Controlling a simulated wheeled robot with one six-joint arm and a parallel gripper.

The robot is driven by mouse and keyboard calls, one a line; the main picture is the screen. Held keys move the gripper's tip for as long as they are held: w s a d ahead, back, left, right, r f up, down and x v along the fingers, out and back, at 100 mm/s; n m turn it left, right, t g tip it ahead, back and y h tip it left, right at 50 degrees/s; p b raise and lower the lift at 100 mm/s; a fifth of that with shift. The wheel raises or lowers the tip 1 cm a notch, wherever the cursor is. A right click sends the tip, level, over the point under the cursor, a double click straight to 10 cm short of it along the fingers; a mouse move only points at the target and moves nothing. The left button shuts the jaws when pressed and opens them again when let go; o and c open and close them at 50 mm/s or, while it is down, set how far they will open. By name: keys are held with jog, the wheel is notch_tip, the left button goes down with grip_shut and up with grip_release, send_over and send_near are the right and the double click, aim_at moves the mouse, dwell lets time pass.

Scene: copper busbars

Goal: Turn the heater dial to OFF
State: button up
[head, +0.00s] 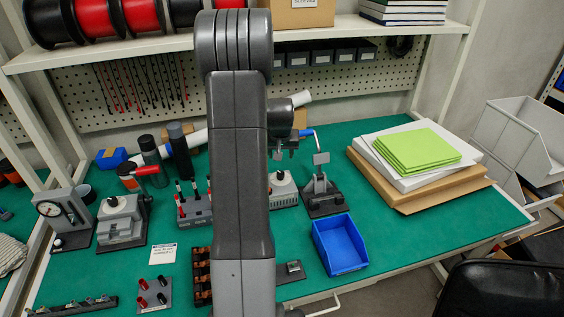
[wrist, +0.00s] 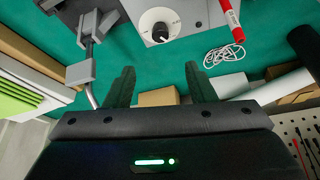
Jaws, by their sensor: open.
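The heater is a light grey box (head: 284,192) with a white round dial on its top, partly hidden behind my arm in the head view. In the wrist view the heater (wrist: 193,22) is at the top, and its white dial (wrist: 152,25) carries a dark pointer knob. Small marks beside the dial are too small to read. My gripper (wrist: 160,68) is open and empty, its two fingers apart, and the dial shows beyond the fingertips. In the head view my gripper (head: 285,151) hangs above and behind the heater, clear of the dial.
A grey clamp stand (head: 322,190) is close to the heater's right, with a blue bin (head: 340,243) in front. A rack of red and black tools (head: 193,208) is to the left. A red marker (wrist: 231,20) and white cord (wrist: 224,55) lie near the heater.

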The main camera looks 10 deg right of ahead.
aim_at(281, 173)
jog(key=p+x, duration=0.3)
jog(key=x, duration=1)
jog(key=shift+f, duration=0.25)
jog(key=c, duration=1)
